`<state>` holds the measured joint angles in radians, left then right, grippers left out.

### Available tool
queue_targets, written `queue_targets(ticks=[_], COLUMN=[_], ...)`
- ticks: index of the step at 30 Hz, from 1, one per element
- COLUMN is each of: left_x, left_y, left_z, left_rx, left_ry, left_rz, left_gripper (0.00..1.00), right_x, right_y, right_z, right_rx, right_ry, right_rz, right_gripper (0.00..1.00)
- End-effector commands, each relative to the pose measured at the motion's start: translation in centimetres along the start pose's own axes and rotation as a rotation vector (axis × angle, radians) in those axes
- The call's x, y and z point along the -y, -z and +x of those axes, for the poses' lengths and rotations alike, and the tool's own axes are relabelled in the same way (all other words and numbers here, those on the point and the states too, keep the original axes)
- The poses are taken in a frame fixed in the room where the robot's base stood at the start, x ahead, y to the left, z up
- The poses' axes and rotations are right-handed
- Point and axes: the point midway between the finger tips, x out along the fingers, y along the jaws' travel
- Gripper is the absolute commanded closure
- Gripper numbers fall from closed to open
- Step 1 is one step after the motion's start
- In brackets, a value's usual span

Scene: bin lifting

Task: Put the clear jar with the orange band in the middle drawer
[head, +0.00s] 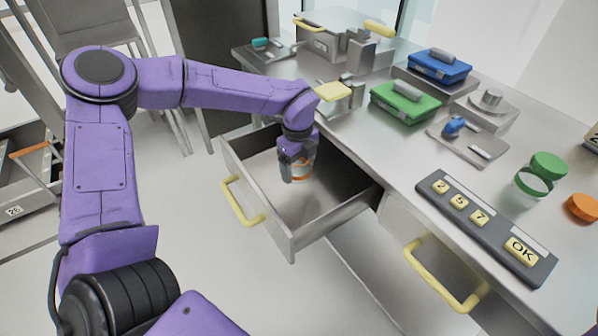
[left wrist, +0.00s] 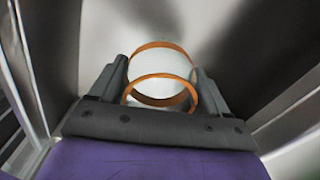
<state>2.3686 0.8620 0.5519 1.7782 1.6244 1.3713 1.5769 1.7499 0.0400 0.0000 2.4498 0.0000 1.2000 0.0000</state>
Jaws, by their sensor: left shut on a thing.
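My left gripper (head: 299,176) reaches down over the open drawer (head: 265,226) below the counter. It is shut on the clear jar with the orange band (head: 303,171), and the jar hangs inside the drawer's walls. In the left wrist view the jar (left wrist: 160,72) sits between the two fingers (left wrist: 160,88), with an orange ring at each end. The gripper hides part of the jar in the head view. I cannot tell whether the jar touches the drawer floor. My right gripper is not in view.
The open drawer has a yellow handle (head: 243,203). Another yellow handle (head: 442,277) is on a drawer to the right. On the counter are a green case (head: 405,103), a blue case (head: 438,66), a keypad (head: 485,230), a green-lidded jar (head: 533,183) and an orange lid (head: 582,208).

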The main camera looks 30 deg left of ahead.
Motion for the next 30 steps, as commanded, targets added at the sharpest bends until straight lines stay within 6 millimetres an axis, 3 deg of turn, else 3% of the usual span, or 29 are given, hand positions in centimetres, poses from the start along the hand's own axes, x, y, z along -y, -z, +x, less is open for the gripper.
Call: queue_targets(ticks=[6,12,22,23,24,25,30], left_x=[1.3,1.3,1.3,1.3,1.3,1.3,1.3], left_y=[-1.1,-1.1,-1.1,-1.1,-1.1,-1.1,-1.1], left_z=[2.0,5.0,5.5,5.4,5.4,5.4,5.3], left_rx=[0.001,0.000,0.000,0.000,0.000,0.000,0.000], left_ry=[0.000,0.000,0.002,0.001,0.001,0.001,0.001], left_rz=[-0.001,-0.001,-0.001,-0.001,-0.001,-0.002,-0.002], left_gripper=[0.61,0.61,0.61,0.17,0.04,0.00,0.00], right_x=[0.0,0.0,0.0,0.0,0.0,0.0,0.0], right_y=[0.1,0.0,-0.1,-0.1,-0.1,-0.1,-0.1], right_z=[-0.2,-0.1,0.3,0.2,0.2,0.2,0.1], right_rx=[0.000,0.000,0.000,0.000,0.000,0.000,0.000], right_ry=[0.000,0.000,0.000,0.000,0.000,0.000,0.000], right_rz=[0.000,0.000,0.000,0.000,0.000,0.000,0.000], right_gripper=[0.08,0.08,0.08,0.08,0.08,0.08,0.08])
